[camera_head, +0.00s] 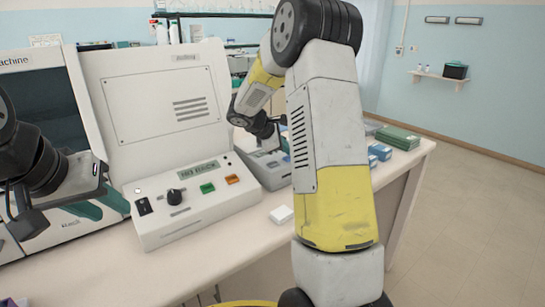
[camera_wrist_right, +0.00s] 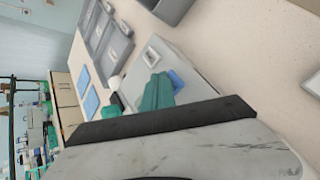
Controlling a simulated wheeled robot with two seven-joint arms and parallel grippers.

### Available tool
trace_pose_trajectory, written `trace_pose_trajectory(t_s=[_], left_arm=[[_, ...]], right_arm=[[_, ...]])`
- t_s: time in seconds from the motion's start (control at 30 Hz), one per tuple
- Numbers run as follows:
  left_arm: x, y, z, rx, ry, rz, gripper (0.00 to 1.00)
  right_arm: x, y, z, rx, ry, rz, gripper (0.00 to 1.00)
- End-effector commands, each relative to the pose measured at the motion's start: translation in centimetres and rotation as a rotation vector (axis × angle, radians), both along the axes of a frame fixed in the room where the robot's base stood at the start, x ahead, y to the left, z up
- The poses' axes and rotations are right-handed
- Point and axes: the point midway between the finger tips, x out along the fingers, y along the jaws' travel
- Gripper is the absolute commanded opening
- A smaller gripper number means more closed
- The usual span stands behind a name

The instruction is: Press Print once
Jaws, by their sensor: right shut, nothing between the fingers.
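A white console (camera_head: 190,212) stands on the bench in the head view, with a black knob (camera_head: 175,196), a green button (camera_head: 208,188), an orange button (camera_head: 232,179) and a small display. No label reading Print is legible. A grey device (camera_head: 268,168) sits behind it to the right, partly hidden by my right arm. My left gripper (camera_head: 100,203) is at the console's left end, its teal fingers apart and empty. My right gripper's teal fingers (camera_wrist_right: 155,92) are shut and empty in the right wrist view, in front of a pale boxy device (camera_wrist_right: 150,58); how far apart they are is unclear.
A large machine (camera_head: 40,100) with a dark window stands at the left. A small white block (camera_head: 281,215) lies right of the console. Green boxes (camera_head: 398,137) and blue boxes (camera_head: 380,151) sit at the bench's right end. The front bench strip is clear.

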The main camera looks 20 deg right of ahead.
Motion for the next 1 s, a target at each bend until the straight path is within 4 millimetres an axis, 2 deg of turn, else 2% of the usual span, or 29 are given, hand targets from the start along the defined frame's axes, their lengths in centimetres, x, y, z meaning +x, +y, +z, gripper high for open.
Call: trace_pose_trajectory(t_s=[1.0], left_arm=[[0.0,0.0,0.0,0.0,0.0,0.0,0.36]], right_arm=[[0.01,0.02,-0.92,-0.001,0.0,0.001,0.0]])
